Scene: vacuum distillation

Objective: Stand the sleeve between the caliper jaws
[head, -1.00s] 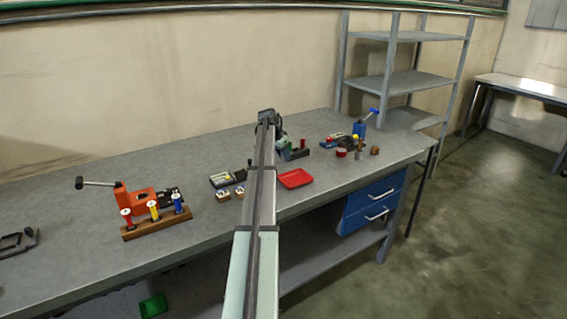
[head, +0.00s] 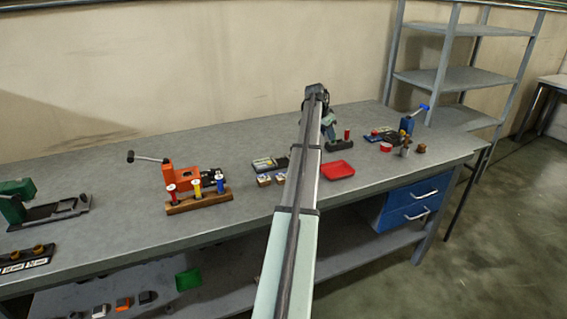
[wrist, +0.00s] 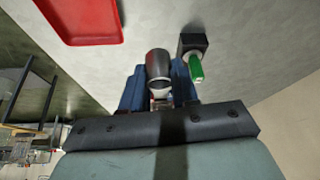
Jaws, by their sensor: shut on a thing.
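In the wrist view, my gripper (wrist: 159,92) has its blue fingers shut on a short grey cylinder (wrist: 158,66) with a dark rounded end, apparently the sleeve. It is held above the grey bench. Just to its right is a dark block (wrist: 190,43) with a green piece (wrist: 196,69). In the head view, my gripper (head: 328,122) is over the rear of the bench, near a dark stand (head: 341,146) with a red post. My arm and the small scale hide the sleeve there. I cannot tell which object is the caliper.
A red tray (head: 338,171) lies in front of the stand. Left are an orange cranked device (head: 180,179) and a wooden spool rack (head: 200,204); farther left is a green device (head: 15,207). A blue cranked device (head: 408,125) stands right. Bare bench lies between the devices at left.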

